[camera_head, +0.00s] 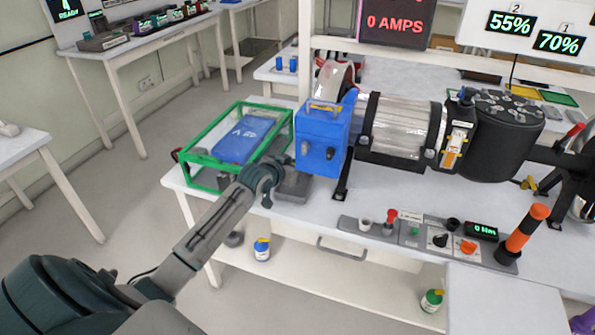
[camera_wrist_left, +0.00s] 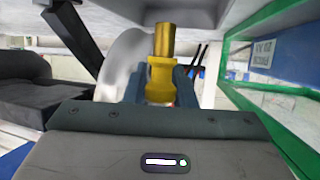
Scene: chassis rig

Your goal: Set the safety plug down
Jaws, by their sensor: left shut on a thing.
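The safety plug (camera_wrist_left: 161,74) looks like a yellow collared piece with a gold cylinder end. It sits between the fingers of my left gripper (camera_wrist_left: 160,90), which is shut on it. In the head view my left gripper (camera_head: 268,176) is at the bench's front left, between the green frame and the blue box. The plug is hidden there behind the gripper. A grey block (camera_head: 293,187) lies on the bench just right of the gripper; I cannot tell whether they touch. My right gripper is not in view.
A green frame (camera_head: 195,160) around a blue battery (camera_head: 246,138) stands left of the gripper. A blue box (camera_head: 322,137) on the motor rig stands to the right. A control panel (camera_head: 425,240) lies along the bench's front edge. Bare bench (camera_head: 310,213) shows in front of the block.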

